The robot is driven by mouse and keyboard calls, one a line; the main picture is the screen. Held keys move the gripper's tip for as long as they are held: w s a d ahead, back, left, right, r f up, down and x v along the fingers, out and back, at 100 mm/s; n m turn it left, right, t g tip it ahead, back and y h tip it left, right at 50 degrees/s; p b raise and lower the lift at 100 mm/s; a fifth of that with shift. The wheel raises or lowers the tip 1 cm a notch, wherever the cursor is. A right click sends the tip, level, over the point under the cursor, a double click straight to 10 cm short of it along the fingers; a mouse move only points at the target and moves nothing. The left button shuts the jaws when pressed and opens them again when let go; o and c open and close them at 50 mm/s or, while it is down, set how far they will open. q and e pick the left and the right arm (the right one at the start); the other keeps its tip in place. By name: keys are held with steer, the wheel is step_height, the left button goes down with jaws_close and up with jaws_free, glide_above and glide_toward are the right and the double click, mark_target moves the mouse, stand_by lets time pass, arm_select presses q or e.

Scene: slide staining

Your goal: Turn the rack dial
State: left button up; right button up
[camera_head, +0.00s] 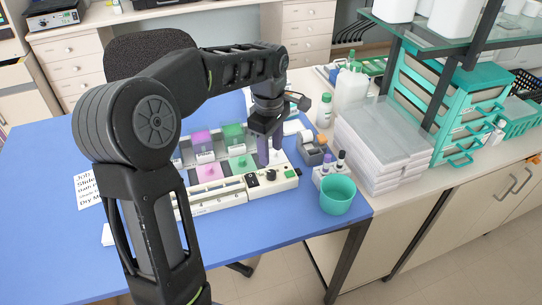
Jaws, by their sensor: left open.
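A long cream staining rack (218,197) lies on the blue table. Its control panel (259,189) is at the right end. A small dark round dial (271,175) shows on the panel, with other small dark controls beside it. My left gripper (269,158) is open and points down just behind and above the panel. Its fingertips are close to the dial; I cannot tell whether they touch anything. My right gripper is not in view.
Pink and green staining trays (203,140) stand behind the rack, partly hidden by my arm. A teal cup (337,194) and small bottles stand to the right. Stacked clear-lidded boxes (378,145) are further right. The blue table (40,150) is clear at far left.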

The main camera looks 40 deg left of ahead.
mark_target(272, 172)
arm_select(q)
steer(key=shift+s+d+r, duration=0.15)
steer(key=shift+s+d, duration=0.05)
steer(key=shift+s, duration=0.05)
steer(key=shift+w+a+f, duration=0.1)
steer(key=shift+f, duration=0.2)
steer(key=f+p, duration=0.1)
steer(key=f, duration=0.6)
steer(key=shift+w+f, duration=0.2)
steer(key=shift+c, duration=0.4)
jaws_close()
